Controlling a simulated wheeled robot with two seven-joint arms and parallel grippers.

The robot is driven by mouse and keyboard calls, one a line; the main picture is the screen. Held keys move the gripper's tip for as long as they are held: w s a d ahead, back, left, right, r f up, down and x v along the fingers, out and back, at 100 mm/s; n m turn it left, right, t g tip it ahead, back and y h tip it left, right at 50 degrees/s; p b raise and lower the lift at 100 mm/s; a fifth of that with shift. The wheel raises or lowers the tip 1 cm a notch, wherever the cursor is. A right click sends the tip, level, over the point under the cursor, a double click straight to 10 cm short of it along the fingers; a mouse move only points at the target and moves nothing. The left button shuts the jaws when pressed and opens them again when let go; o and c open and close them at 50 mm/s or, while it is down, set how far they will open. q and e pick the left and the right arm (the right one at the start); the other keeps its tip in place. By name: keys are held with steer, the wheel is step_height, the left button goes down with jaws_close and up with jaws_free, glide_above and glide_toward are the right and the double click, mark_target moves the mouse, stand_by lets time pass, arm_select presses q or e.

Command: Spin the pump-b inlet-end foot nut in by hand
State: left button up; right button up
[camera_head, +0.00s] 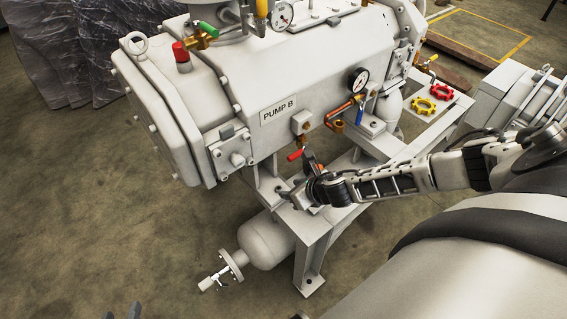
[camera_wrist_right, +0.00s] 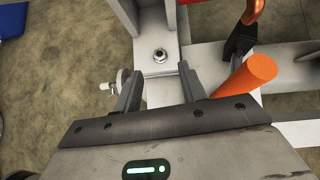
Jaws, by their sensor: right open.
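The white machine labelled PUMP B (camera_head: 278,108) stands on a light grey frame (camera_head: 313,232). In the right wrist view a small metal nut on a stud (camera_wrist_right: 160,56) sits on the pale foot plate, beside an upright wall. My right gripper (camera_head: 287,195) is at the frame's corner below the pump. Its two fingers (camera_wrist_right: 160,88) are apart and empty, with the nut beyond their tips and between their lines. The nut is too small to make out in the head view. My left gripper (camera_head: 124,311) shows only two dark, separated fingertips at the bottom edge.
An orange cylinder (camera_wrist_right: 247,78) stands close to the right finger in the wrist view. A red-handled valve (camera_head: 296,154) hangs just above my right gripper. A white tank (camera_head: 266,240) lies below the frame.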

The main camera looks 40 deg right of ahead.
mark_target(279, 189)
steer(key=b+x, duration=0.1)
steer(key=x, duration=0.4)
steer(key=shift+w+f, duration=0.1)
steer(key=shift+w, duration=0.05)
jaws_close()
